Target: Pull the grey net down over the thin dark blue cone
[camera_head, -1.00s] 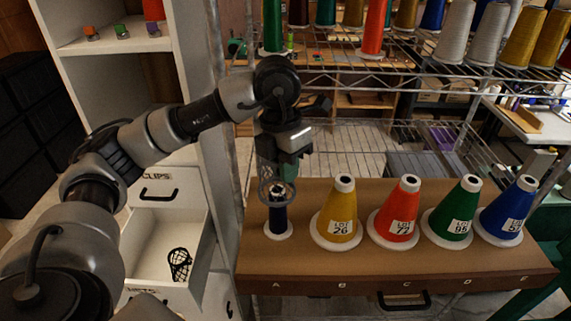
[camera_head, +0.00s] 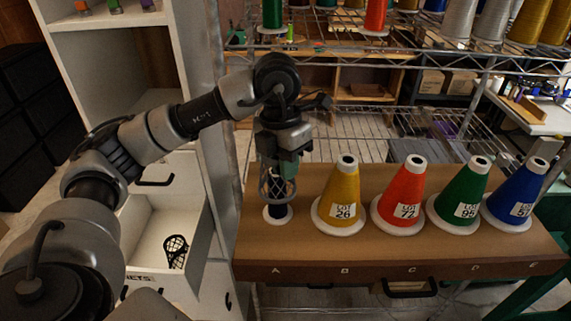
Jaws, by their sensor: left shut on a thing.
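The thin dark blue cone (camera_head: 277,211) stands upright on a white base at the left end of the brown board, above letter A. The grey net (camera_head: 264,187) is around its upper part, with the cone's lower end and base showing below it. My left gripper (camera_head: 278,167) points down over the cone and is shut on the net; its fingertips are partly hidden by the net and the cone's top. My right gripper is not in view.
Yellow (camera_head: 340,200), red (camera_head: 402,197), green (camera_head: 461,197) and blue (camera_head: 518,194) cones stand to the right on the brown board (camera_head: 300,249). An open white drawer (camera_head: 145,237) at left holds a black net (camera_head: 175,251). A wire rack with spools stands behind.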

